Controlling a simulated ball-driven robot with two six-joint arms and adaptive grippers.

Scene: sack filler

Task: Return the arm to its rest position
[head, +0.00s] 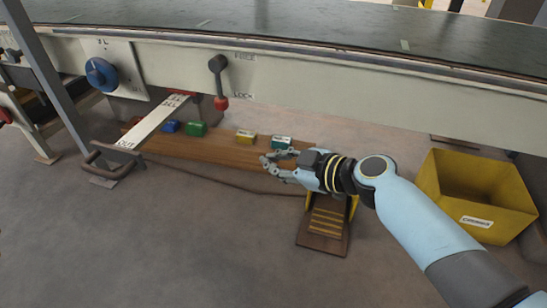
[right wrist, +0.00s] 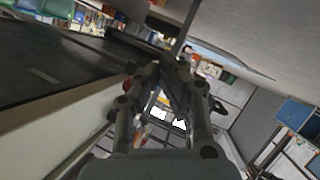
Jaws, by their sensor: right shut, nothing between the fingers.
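My right arm (head: 420,215) is light blue and comes in from the lower right of the head view. My right gripper (head: 268,167) points left, in front of the machine and above the floor by the brown plank. It is shut with nothing between its fingers. In the right wrist view the gripper's linkage (right wrist: 165,90) fills the middle. My left gripper is not in either view.
The long conveyor (head: 330,75) carries a blue knob (head: 101,73) and a red-tipped lever (head: 219,85). A plank (head: 225,152) bears several coloured blocks. A pedal (head: 323,228) sits below my wrist. A yellow bin (head: 475,193) stands right.

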